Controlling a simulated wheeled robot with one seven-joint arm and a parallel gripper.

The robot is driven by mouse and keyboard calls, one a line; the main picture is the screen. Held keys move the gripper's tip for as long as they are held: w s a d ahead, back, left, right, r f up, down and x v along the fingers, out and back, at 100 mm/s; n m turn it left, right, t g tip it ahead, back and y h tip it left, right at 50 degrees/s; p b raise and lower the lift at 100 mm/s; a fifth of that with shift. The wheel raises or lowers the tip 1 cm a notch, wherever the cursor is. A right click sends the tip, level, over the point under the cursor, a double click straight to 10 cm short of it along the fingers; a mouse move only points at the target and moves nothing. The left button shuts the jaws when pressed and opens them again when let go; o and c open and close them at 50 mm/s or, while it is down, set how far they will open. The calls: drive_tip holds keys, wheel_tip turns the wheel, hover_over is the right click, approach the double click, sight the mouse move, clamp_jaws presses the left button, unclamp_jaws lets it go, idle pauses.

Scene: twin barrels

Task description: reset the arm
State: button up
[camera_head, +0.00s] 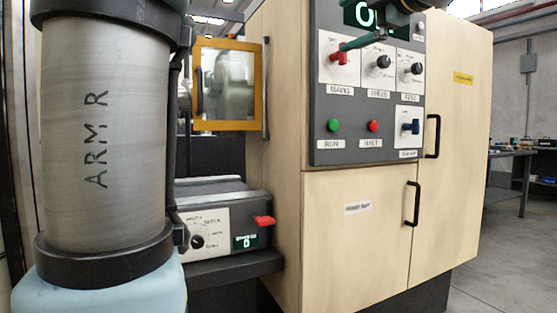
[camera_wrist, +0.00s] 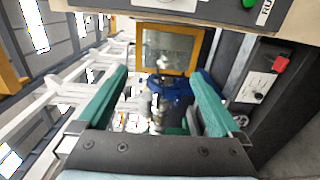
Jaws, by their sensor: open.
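In the head view, a grey link of my arm (camera_head: 105,135), marked ARM R, with black collars and a light blue end, fills the left side. My gripper (camera_head: 345,45) shows at the top of the control panel. A green finger reaches across the panel close to the red switch (camera_head: 338,58); I cannot tell whether they touch. In the wrist view my gripper (camera_wrist: 160,72) is open, its two green fingers wide apart with nothing held between them. Beyond them is an orange-framed window (camera_wrist: 138,48).
Black handles (camera_head: 412,204) stick out of the doors.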

drive_tip(key=w+d+f+m+t+h, duration=0.25)
drive_tip(key=w+f+m+h, duration=0.65)
drive_tip(key=w+f+m, duration=0.45)
drive_tip(key=a+f+m+g+h, duration=0.1)
drive_tip(key=a+f+m+g, duration=0.3)
drive_tip(key=f, duration=0.7)
drive_tip(key=a+f+m+g+h, duration=0.1)
drive_tip(key=a+f+m+g, duration=0.25)
drive_tip(key=f, duration=0.75)
drive_tip(key=s+a+f+m+g+y, duration=0.3)
drive_tip(key=s+a+f+g, duration=0.6)
drive_tip(key=s+a+f, duration=0.85)
drive_tip(key=w+d+p+v, duration=0.1)
drive_tip(key=p+v, duration=0.9)
drive_tip(key=p, duration=0.1)
drive_tip(key=w+d+p+v, duration=0.1)
drive_tip(key=p+v, duration=0.8)
drive_tip(key=p, duration=0.2)
drive_tip(key=shift+w+r+g+p, duration=0.3)
drive_tip(key=shift+r+g+p, duration=0.1)
drive_tip(key=shift+r, duration=0.3)
